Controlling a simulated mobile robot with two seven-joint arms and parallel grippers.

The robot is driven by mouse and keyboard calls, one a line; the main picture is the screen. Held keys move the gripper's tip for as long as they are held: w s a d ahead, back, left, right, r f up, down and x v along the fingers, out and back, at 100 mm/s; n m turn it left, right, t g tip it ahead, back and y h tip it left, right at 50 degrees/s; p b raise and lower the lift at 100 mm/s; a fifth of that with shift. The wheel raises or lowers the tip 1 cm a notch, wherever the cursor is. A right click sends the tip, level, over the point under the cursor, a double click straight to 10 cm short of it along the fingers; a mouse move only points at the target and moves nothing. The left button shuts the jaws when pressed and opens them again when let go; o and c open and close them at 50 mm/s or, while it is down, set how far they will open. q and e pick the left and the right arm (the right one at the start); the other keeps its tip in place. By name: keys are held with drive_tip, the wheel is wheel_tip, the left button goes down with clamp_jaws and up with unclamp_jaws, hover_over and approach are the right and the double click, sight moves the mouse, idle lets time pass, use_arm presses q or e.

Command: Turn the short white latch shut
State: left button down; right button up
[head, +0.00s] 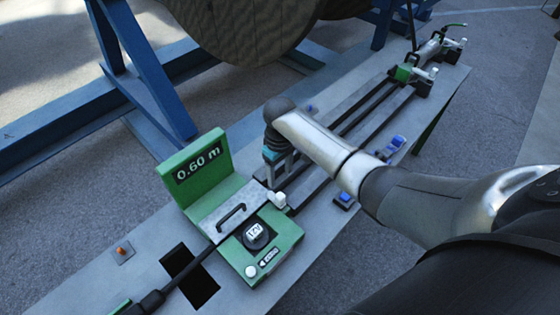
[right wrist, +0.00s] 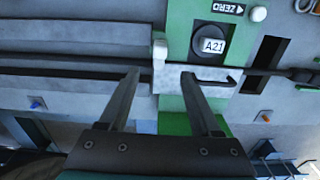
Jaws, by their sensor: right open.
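The short white latch (head: 278,200) stands at the right edge of the green measuring device (head: 285,233), beside its grey metal lid (head: 222,207) with a black handle (head: 231,217). The lid lies down. In the right wrist view the latch (right wrist: 160,47) is a small upright white piece just beyond my fingertips, about midway between them. My right gripper (right wrist: 160,76) is open and empty. In the head view the right gripper (head: 279,172) is behind the latch, its fingers partly hidden. I cannot tell whether it touches anything. My left gripper is not in view.
The device has a display (head: 197,162) reading 0.60 m, a round dial (head: 256,235) and a white button (head: 250,271). A black cable (head: 190,268) runs into it past a dark slot. Blue clips (head: 344,198), rails and a green clamp (head: 405,73) are on the grey bench.

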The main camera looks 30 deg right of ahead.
wheel_tip(320, 180, up, 3)
drive_tip(key=shift+r, duration=0.1)
idle(0.6)
